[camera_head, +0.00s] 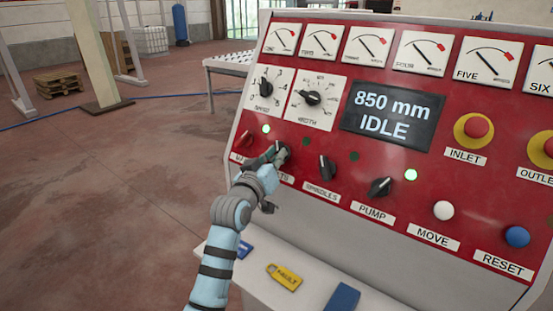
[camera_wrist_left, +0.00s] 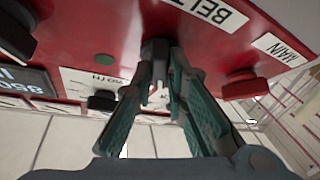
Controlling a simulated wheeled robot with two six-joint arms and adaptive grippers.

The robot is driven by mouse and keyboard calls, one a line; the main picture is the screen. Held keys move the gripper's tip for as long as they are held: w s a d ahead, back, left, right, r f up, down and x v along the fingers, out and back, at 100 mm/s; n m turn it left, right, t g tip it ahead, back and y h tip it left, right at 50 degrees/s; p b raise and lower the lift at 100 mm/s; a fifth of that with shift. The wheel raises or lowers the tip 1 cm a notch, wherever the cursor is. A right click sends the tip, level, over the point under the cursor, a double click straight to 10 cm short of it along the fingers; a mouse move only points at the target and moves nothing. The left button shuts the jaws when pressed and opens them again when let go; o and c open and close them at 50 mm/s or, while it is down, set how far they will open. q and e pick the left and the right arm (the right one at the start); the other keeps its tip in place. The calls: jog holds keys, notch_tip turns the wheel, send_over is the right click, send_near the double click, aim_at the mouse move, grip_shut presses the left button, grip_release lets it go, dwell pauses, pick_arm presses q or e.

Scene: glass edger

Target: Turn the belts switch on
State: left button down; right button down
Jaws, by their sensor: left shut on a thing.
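The belts switch, a dark rotary knob (camera_wrist_left: 155,49), sits between the fingertips of my left gripper in the left wrist view, beside an upside-down "BELT…" label (camera_wrist_left: 212,10). In the head view my left gripper (camera_head: 277,154) is at the red panel (camera_head: 310,120) and hides most of this knob and part of its label. The gripper is shut on the knob. The knob's exact angle is hard to tell. The small lamp (camera_head: 306,142) above and right of it looks dark. My right gripper is not in view.
The red main switch (camera_head: 243,140) is just left of my gripper; it also shows in the wrist view (camera_wrist_left: 245,85). The spindles knob (camera_head: 327,168) and pump knob (camera_head: 380,187) are to the right. Green lamps by main (camera_head: 266,129) and pump (camera_head: 411,175) are lit. The display (camera_head: 392,112) reads "850 mm IDLE".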

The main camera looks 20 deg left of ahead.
pick_arm(q)
jog(key=shift+w+a+m+g+h+b, duration=0.15)
jog(key=shift+m+g+h+b, duration=0.5)
jog(key=shift+m+h+b, duration=1.3)
jog(key=shift+a+m+g+h+b, duration=0.3)
jog(key=shift+m+g+h+b, duration=0.45)
jog(key=shift+m+b, duration=2.25)
jog(key=shift+w+a+m+g+h+b, duration=0.15)
jog(key=shift+m+g+h+b, duration=0.35)
jog(key=shift+m+h+b, duration=1.9)
jog(key=shift+m+y+p, duration=0.35)
jog(key=shift+m+y, duration=0.3)
jog(key=shift+y, duration=0.25)
jog(key=c, duration=1.6)
grip_release()
jog(key=v, duration=1.2)
